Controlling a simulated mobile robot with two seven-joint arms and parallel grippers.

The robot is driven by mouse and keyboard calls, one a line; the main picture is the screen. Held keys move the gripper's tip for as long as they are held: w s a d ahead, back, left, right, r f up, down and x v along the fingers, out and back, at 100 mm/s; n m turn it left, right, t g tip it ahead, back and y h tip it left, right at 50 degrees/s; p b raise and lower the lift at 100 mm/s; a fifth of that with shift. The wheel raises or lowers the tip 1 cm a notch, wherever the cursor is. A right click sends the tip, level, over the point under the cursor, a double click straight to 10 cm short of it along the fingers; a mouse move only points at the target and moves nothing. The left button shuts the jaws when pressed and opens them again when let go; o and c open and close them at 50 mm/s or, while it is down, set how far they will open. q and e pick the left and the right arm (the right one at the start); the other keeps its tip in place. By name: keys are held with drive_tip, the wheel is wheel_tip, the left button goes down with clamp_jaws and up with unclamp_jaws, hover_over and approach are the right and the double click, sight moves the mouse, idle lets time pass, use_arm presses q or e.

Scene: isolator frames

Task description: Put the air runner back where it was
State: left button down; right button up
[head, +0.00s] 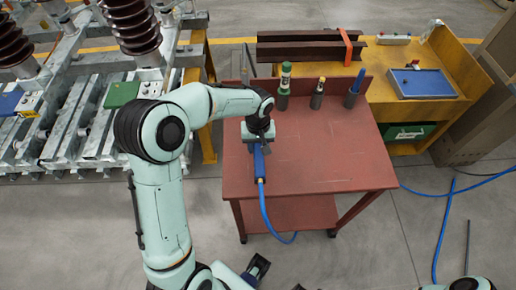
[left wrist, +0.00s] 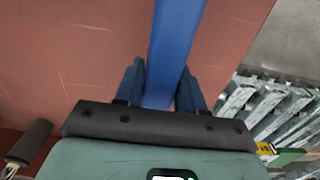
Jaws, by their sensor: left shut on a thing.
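The air runner (head: 259,164) is a slim blue tool with a blue hose running from its near end, over the table's front edge and down. My left gripper (head: 261,140) is shut on it at the left part of the red table (head: 325,160). In the left wrist view the air runner (left wrist: 175,45) is a blue bar between the two dark blue fingers (left wrist: 160,88). I cannot tell whether it touches the tabletop or hangs just above it.
Along the table's back edge stand a green-and-white bottle (head: 285,77), a dark cylinder (head: 317,94) and a blue-topped item (head: 355,87) in holders. The middle and right of the tabletop are clear. A yellow bench (head: 440,105) stands behind; steel frames (head: 75,125) stand left.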

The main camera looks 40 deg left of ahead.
use_arm(q)
drive_tip(key=shift+f, duration=0.85)
drive_tip(key=shift+f, duration=0.2)
drive_tip(key=c, duration=0.7)
unclamp_jaws()
drive_tip(key=shift+r, duration=0.3)
wheel_tip(320, 180, up, 12)
drive_tip(key=shift+f+p, duration=0.1)
drive_tip(key=shift+p, duration=0.45)
